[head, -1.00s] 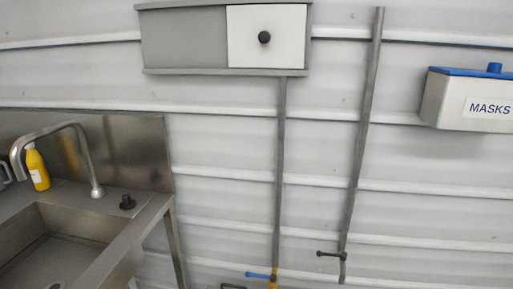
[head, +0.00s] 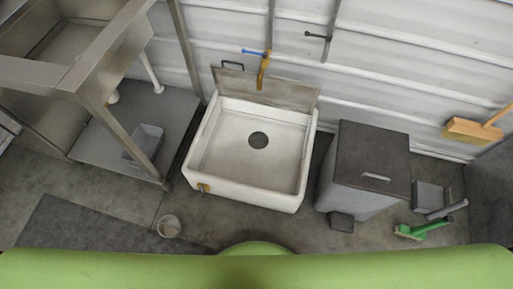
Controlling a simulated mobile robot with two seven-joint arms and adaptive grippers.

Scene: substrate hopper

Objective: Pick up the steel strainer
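A small round grey vessel with an open top (head: 169,226) stands on the floor at the front left corner of the white sink; it may be the steel strainer, but it is too small to be sure. A dark round disc (head: 258,140) lies at the drain in the floor of the low white sink (head: 245,196); I cannot tell whether it is a strainer or the drain itself. Neither of my grippers is in view.
A steel sink stand (head: 100,75) with a lower shelf is at the left. A grey lidded bin (head: 372,160) stands right of the white sink. A green brush (head: 422,229) and dustpan (head: 432,197) lie further right. A dark mat (head: 75,235) covers floor at lower left.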

